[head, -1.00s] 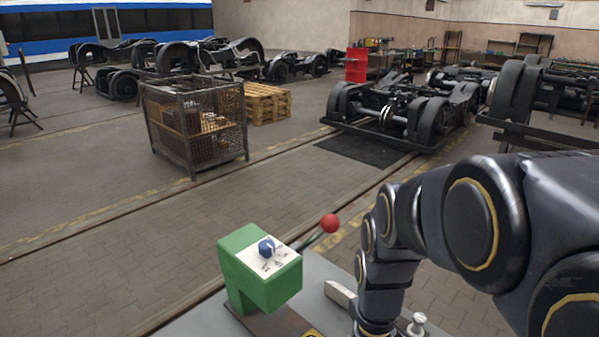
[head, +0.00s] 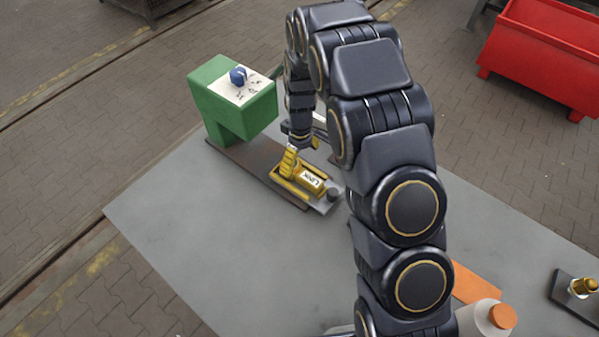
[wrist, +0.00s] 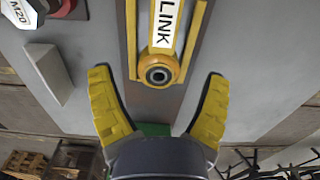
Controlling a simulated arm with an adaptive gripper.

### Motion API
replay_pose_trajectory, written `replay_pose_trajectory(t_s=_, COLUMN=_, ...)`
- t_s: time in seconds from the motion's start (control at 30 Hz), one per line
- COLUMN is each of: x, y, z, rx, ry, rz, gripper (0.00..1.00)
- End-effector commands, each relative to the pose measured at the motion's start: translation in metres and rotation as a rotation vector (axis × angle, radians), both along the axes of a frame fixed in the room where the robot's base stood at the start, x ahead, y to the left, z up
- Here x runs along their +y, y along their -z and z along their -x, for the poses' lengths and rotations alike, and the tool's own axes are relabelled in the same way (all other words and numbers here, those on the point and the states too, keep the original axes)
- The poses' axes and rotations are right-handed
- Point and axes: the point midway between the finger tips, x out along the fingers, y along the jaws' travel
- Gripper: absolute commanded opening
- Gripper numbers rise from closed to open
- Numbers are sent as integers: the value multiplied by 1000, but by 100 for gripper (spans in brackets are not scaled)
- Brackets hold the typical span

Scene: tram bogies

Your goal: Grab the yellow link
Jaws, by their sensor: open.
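The yellow link (head: 312,180) lies on a dark strip on the grey table, in front of the green box (head: 232,103). It has a white label reading LINK. In the wrist view the link (wrist: 163,52) runs down from the top edge and ends in a round eye with a dark bushing. My gripper (wrist: 158,75) is open, with one yellow finger on each side of that eye and a gap on both sides. In the head view my gripper (head: 300,152) is at the end of the link nearest the green box, partly hidden by my arm.
Yellow rails (wrist: 131,40) flank the link. A light block (wrist: 50,75) and a part marked M20 (wrist: 18,12) are left in the wrist view. A white bottle with orange cap (head: 487,320) and a dark plate with a brass piece (head: 562,297) stand right. The table's left front is clear.

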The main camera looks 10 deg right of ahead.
Motion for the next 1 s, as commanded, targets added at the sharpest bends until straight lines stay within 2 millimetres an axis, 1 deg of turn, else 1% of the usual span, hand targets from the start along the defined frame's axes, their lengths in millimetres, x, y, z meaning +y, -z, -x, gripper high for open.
replay_pose_trajectory(t_s=0.17, x=1, y=17, z=1, rx=5, ry=1, rz=1, gripper=78)
replay_pose_trajectory(t_s=0.3, x=1, y=40, z=1, rx=4, ry=2, rz=0, gripper=78)
replay_pose_trajectory(t_s=0.4, x=2, y=50, z=1, rx=3, ry=2, rz=0, gripper=78)
replay_pose_trajectory(t_s=0.63, x=2, y=52, z=0, rx=0, ry=2, rz=0, gripper=77)
replay_pose_trajectory(t_s=0.67, x=2, y=52, z=0, rx=0, ry=2, rz=0, gripper=64)
replay_pose_trajectory(t_s=0.7, x=2, y=52, z=0, rx=0, ry=2, rz=0, gripper=47)
replay_pose_trajectory(t_s=0.77, x=2, y=52, z=0, rx=0, ry=2, rz=0, gripper=22)
replay_pose_trajectory(t_s=0.8, x=2, y=52, z=0, rx=0, ry=2, rz=0, gripper=5)
replay_pose_trajectory(t_s=0.83, x=2, y=52, z=0, rx=0, ry=2, rz=0, gripper=1)
replay_pose_trajectory(t_s=1.0, x=2, y=52, z=0, rx=0, ry=2, rz=0, gripper=0)
